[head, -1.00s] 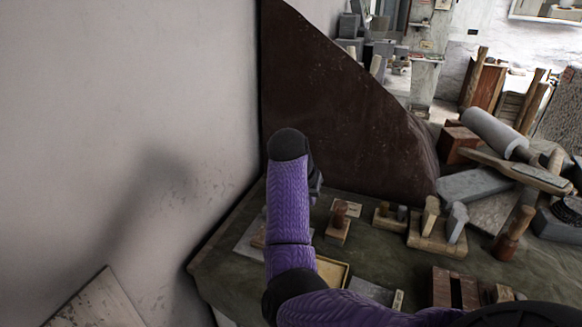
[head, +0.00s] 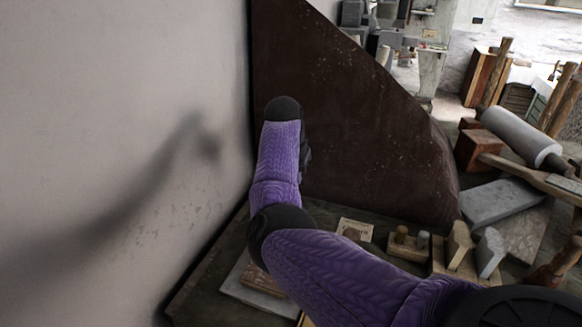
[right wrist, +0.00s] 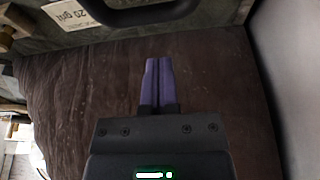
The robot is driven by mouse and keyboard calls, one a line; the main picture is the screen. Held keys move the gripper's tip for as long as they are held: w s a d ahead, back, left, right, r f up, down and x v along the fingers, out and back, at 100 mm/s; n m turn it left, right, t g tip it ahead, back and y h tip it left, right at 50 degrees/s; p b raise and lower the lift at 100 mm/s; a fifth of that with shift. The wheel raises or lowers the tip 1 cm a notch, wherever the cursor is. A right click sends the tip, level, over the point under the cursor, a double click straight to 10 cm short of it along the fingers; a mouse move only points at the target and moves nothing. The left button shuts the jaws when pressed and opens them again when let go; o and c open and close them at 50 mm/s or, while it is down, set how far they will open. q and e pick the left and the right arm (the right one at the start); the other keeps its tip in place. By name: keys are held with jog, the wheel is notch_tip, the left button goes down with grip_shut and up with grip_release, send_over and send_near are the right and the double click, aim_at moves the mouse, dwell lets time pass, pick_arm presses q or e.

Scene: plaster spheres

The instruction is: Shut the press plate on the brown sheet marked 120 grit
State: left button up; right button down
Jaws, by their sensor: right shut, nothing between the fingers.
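My right arm comes in from the lower right of the head view. Its gripper is mostly hidden behind the wrist there. In the right wrist view the right gripper (right wrist: 158,62) is shut and empty, in front of a large dark brown speckled panel (right wrist: 90,90). That panel (head: 350,130) stands upright at the back of the table in the head view. A pale card (right wrist: 72,14) reads "20 grit", upside down and partly cut off. A black curved handle (right wrist: 150,14) lies beyond the fingertips; I cannot tell what it belongs to. No press plate is clearly identifiable. My left gripper is out of view.
The wall (head: 110,120) is close on the left. A grey slab (head: 235,285) with a brown block lies at the table's left edge. Wooden blocks (head: 458,245), a stone slab (head: 503,202) and a grey roller (head: 520,135) crowd the right.

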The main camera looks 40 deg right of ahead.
jog(key=a, duration=0.1)
jog(key=s+a+f, duration=0.1)
jog(key=shift+s+a+f, duration=0.15)
jog(key=shift+a+f, duration=0.15)
dwell(0.4)
